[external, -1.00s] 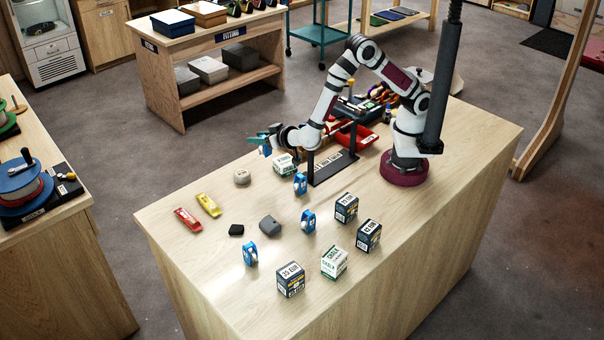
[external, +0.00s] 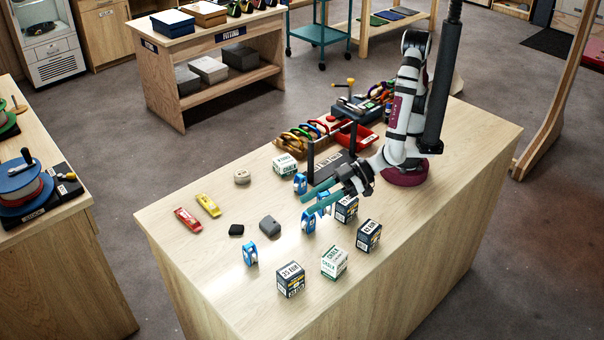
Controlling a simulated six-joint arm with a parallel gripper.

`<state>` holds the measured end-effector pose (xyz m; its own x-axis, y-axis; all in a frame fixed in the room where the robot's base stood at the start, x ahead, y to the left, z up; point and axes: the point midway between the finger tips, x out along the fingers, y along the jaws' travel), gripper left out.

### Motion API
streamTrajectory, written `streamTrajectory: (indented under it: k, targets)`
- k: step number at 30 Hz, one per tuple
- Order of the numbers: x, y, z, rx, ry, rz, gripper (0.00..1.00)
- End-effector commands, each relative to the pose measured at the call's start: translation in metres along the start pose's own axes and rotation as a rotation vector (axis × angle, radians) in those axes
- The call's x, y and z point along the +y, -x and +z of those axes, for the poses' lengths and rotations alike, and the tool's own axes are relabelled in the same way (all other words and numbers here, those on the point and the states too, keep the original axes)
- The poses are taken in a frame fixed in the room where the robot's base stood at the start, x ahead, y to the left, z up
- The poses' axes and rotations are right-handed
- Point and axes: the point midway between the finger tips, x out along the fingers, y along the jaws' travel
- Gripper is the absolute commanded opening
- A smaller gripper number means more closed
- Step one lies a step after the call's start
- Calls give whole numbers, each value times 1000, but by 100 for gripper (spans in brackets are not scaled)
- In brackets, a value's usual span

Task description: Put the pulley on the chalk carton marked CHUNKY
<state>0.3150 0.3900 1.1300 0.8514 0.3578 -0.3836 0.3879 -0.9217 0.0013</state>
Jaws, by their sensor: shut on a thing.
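My gripper (external: 316,195), with teal fingers, is shut on a blue and white pulley (external: 324,204), partly hidden by the fingers. It is above the table's middle, near other pulleys. Similar blue pulleys stand on the table: one (external: 300,184) by the black rack, one (external: 308,221) just below the gripper in the picture, and one (external: 250,254) further left. A white and green chalk carton (external: 334,262) stands near the front edge, and another white and green carton (external: 285,165) stands further back. I cannot make out which carton says CHUNKY.
Dark cartons stand at the front (external: 290,280), right (external: 368,236) and beside the gripper (external: 346,208). A black rack (external: 332,168) and red tray (external: 360,138) lie behind. Yellow (external: 208,205) and red (external: 188,220) packets lie left.

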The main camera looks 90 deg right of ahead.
Motion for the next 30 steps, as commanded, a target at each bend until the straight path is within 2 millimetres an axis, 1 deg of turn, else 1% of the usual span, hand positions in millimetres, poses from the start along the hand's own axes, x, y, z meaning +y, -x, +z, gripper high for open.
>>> streamTrajectory:
  k: [1, 4, 6, 9, 13, 15, 17, 26, 27, 29, 30]
  targets:
    - [-17, -3, 11, -2, 3, -3, 0]
    - [-45, -8, 27, -1, 2, -2, 0]
    - [-59, -10, 35, 0, 1, 0, 0]
    - [-69, -12, 42, -1, 0, 2, 0]
    - [-71, -22, 67, -2, 3, 4, 0]
    - [-70, -26, 76, -2, 1, 4, 0]
    - [-70, -28, 79, 0, -1, 4, 0]
    - [-70, -29, 81, -1, -2, 4, 0]
    - [-70, -28, 81, 0, -2, 4, 48]
    - [-70, -28, 81, 0, -2, 4, 59]
    - [-70, -28, 81, 0, -2, 4, 66]
